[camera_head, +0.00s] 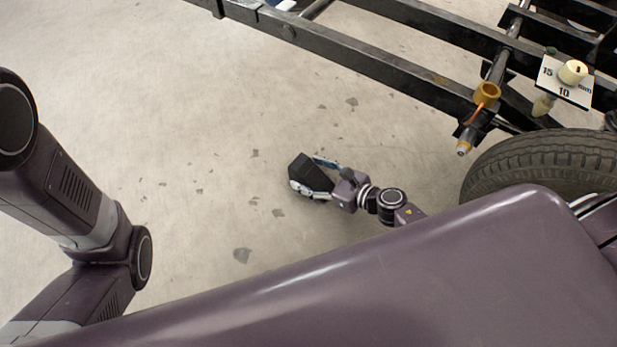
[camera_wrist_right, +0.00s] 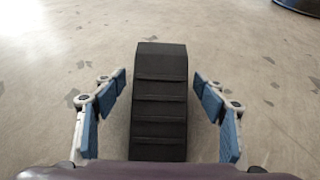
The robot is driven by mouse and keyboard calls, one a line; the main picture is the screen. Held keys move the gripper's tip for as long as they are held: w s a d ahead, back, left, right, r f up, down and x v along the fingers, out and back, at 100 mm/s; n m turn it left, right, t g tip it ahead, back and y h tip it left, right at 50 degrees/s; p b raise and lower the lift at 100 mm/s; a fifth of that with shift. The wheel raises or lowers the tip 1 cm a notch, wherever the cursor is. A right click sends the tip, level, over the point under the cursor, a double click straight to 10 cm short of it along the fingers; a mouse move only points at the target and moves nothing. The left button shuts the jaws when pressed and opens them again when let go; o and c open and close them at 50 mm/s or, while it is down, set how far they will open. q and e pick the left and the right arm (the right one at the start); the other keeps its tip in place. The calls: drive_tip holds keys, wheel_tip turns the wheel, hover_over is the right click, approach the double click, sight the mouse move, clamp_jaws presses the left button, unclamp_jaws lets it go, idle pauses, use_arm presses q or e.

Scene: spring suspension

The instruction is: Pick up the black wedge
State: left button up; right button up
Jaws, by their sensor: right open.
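The black wedge (camera_head: 300,168) rests on the concrete floor near the middle of the head view. My right gripper (camera_head: 316,178) reaches it from the right, with one finger on each side. In the right wrist view, the ribbed black wedge (camera_wrist_right: 160,98) stands between the blue-padded fingers of the open right gripper (camera_wrist_right: 160,82). A gap shows on both sides, so the pads do not touch it. My left arm shows at the left of the head view, but its gripper is out of view.
A black metal frame (camera_head: 380,68) crosses the upper right. A tyre (camera_head: 530,165) stands below it, near a brass-coloured fitting (camera_head: 487,94) and a white gauge plate (camera_head: 565,83). The floor (camera_head: 140,85) left of the wedge is clear apart from dark flat patches.

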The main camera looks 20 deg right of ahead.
drive_tip(key=shift+w, duration=0.1)
drive_tip(key=shift+c, duration=0.3)
drive_tip(key=c, duration=1.5)
drive_tip(key=shift+c, duration=0.4)
drive_tip(key=shift+r, duration=0.15)
